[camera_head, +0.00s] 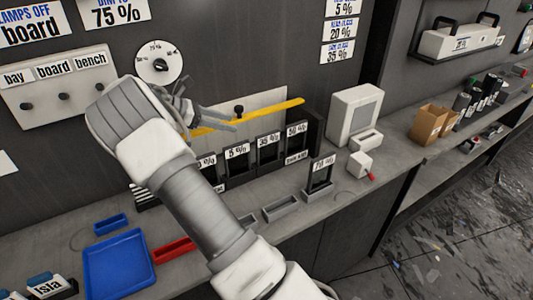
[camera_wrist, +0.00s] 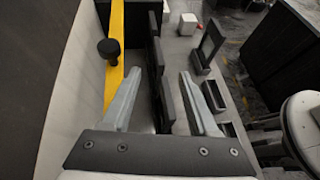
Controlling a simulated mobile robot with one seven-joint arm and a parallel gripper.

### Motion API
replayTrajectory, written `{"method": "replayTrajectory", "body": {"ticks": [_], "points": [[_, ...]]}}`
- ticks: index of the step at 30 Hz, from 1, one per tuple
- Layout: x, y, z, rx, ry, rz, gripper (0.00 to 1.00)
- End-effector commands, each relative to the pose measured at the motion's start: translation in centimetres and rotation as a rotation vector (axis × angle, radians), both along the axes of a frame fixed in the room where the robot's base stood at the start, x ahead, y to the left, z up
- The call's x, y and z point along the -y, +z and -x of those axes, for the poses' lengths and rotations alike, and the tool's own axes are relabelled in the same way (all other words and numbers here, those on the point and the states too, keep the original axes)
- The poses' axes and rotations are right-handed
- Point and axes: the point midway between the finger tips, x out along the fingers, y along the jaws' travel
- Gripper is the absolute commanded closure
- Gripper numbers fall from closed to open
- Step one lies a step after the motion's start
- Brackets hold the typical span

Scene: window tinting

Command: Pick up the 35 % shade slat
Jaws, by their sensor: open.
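The 35 % slat (camera_head: 268,148) is a dark framed panel with a white label on top. It stands upright in a row on the bench, between the 5 % slat (camera_head: 237,160) and the 50 % slat (camera_head: 297,135). My gripper (camera_head: 236,121) is open and empty, above the row and left of the 35 % slat. In the wrist view the fingers of my gripper (camera_wrist: 160,74) are spread, with dark slats seen edge-on between and below them. Which of these is the 35 % slat I cannot tell there.
A yellow bar (camera_head: 285,107) with a black knob (camera_head: 239,110) runs along a pale board behind the row. A 70 % slat (camera_head: 320,175) stands apart in front. A white boxy device (camera_head: 354,113) is to the right. A blue tray (camera_head: 117,265) lies front left.

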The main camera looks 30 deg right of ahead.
Motion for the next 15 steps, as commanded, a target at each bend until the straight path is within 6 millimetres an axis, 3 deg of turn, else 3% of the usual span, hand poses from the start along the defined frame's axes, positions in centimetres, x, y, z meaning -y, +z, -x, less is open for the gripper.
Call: {"method": "replayTrajectory", "body": {"ticks": [9, 15], "points": [[5.8, -3.2, 1.6, -0.001, -0.003, 0.0, 0.4], [7.3, -4.1, 1.9, 0.001, -0.001, -0.001, 0.4]]}}
